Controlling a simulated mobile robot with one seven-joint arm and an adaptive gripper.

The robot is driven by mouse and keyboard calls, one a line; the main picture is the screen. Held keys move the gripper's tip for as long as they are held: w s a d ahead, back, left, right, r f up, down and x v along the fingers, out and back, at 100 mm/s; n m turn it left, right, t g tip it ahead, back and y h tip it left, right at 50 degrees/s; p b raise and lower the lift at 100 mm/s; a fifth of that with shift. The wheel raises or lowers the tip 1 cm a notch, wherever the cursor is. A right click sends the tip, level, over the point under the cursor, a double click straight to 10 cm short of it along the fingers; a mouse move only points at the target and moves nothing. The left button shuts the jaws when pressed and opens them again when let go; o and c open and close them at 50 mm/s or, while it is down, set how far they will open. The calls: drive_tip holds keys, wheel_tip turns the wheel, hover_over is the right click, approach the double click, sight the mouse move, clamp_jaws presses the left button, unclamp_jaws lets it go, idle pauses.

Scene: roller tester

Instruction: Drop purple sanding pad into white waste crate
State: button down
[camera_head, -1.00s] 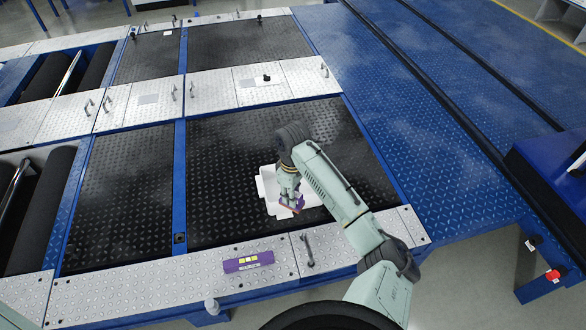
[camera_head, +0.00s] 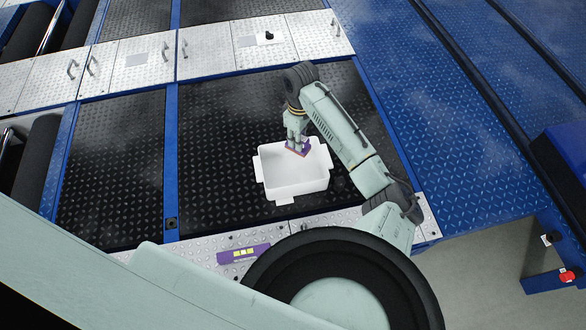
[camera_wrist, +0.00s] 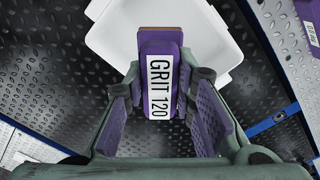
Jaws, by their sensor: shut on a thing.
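The purple sanding pad (camera_wrist: 160,80) carries a white label reading GRIT 120 and is held between the two fingers of my gripper (camera_wrist: 165,110). In the head view the pad (camera_head: 298,148) hangs from my gripper (camera_head: 297,140) above the white waste crate (camera_head: 297,188). The crate is open and stands on the black tread plate. In the wrist view the crate (camera_wrist: 110,35) lies beyond and below the pad. The pad and the fingers cover part of its inside, and what I see of its floor is bare.
Metal handles (camera_head: 165,50) stand up on the silver plates behind. Black tread plate (camera_head: 215,150) left of the crate is clear.

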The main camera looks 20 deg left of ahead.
wheel_tip(320, 180, down, 5)
drive_tip(key=b, duration=0.3)
drive_tip(key=shift+r, duration=0.2)
drive_tip(key=shift+r, duration=0.1)
drive_tip(key=c, duration=1.3)
unclamp_jaws()
wheel_tip(320, 180, up, 12)
